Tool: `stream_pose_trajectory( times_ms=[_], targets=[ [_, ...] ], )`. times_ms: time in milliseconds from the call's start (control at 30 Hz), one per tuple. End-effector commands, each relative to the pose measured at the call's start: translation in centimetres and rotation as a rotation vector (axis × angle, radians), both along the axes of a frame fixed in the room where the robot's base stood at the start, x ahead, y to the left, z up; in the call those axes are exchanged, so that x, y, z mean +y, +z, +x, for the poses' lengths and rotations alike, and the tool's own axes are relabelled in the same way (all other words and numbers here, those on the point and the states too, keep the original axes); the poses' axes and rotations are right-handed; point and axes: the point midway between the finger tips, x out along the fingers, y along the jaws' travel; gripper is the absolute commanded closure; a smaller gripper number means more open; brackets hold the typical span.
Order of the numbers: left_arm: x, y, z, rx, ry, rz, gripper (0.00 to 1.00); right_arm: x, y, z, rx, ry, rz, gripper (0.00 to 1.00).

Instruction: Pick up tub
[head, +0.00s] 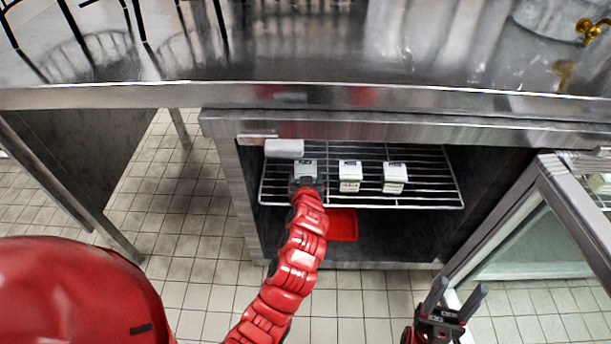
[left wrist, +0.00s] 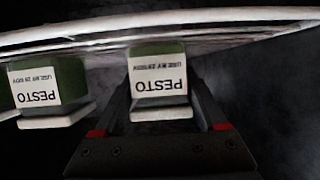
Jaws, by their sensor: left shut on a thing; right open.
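Three small tubs with white lids and labels stand in a row on the wire shelf of the open under-counter cabinet. My left gripper (head: 306,184) reaches in and is shut on the left tub (head: 306,167). In the left wrist view this tub (left wrist: 158,82) is green with a white PESTO label, appears upside down, and sits between the two fingers. Whether it is clear of the shelf I cannot tell. The middle tub (head: 350,174) and right tub (head: 394,176) stand apart to its right. My right gripper (head: 461,288) is open and empty, low at the right.
The wire shelf (head: 430,188) has free room at its right. A white block-like item (head: 284,148) is behind the left tub. A red tray (head: 343,225) lies below the shelf. The glass door (head: 540,225) stands open at the right. The steel counter (head: 300,98) overhangs the cabinet.

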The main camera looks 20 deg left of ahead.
Motion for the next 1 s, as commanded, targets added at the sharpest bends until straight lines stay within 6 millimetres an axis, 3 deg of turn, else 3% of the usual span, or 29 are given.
stream_pose_trajectory(
  times_ms=[233,533,1000],
  targets=[
    [0.0,0.7,0.0,-0.002,-0.001,0.0,0.93,0.0,0.3,0.0,0.0,0.0,0.0,0.43],
    [-0.3,3.9,-0.3,0.0,-0.003,-0.001,0.93,0.0,1.5,0.0,0.0,0.0,0.0,0.43],
    [-6.2,4.8,-10.7,-0.002,-0.01,0.001,0.93,0.0,2.4,0.0,0.0,0.0,0.0,0.43]
  ],
)
